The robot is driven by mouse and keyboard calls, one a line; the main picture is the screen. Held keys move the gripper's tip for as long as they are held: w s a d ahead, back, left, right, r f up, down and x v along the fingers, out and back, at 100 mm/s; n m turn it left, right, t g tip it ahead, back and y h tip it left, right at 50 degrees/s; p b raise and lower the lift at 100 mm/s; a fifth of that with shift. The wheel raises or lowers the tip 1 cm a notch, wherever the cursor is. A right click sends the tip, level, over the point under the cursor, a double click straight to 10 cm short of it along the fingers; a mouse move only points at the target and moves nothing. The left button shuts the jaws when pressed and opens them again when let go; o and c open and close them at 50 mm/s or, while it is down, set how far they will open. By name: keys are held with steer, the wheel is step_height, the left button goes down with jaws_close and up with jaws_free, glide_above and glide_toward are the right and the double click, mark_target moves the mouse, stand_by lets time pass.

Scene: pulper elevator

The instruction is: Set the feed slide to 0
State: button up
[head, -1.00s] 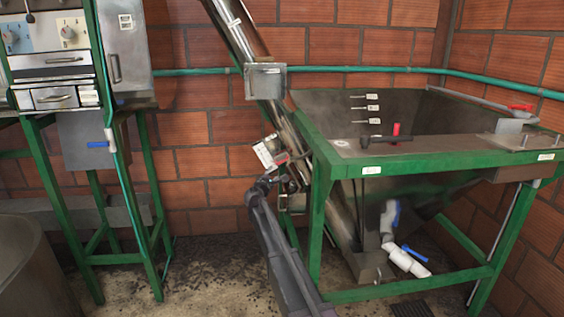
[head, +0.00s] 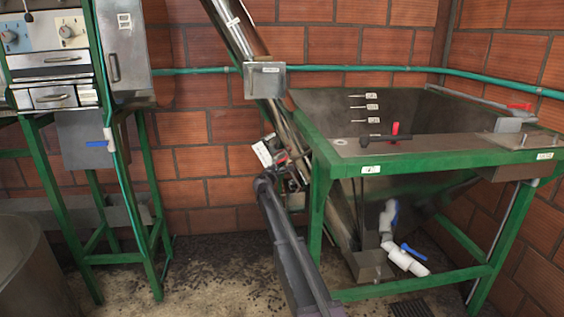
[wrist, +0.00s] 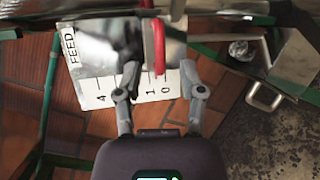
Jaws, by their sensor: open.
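The feed slide's scale plate (wrist: 105,88) shows in the wrist view with the word FEED and the marks 4, 1 and 0; the middle marks are hidden behind a finger. A red handle (wrist: 158,45) hangs over the plate, its lower end near the 1 and 0 marks. My gripper (wrist: 159,74) is open, with one finger on each side of the handle's lower end. I cannot tell whether either finger touches it. In the head view the plate (head: 263,153) is small, beside the inclined tube, with my gripper (head: 272,168) just below it.
The green-framed hopper (head: 400,168) stands right of my arm, with a black-and-red lever on its top edge. A green stand with a control panel (head: 50,37) is at the left. Brick wall lies behind, and open floor (head: 215,265) lies between the stands.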

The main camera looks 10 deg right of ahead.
mark_target(283, 160)
steer(key=shift+x, duration=2.7)
jaws_close()
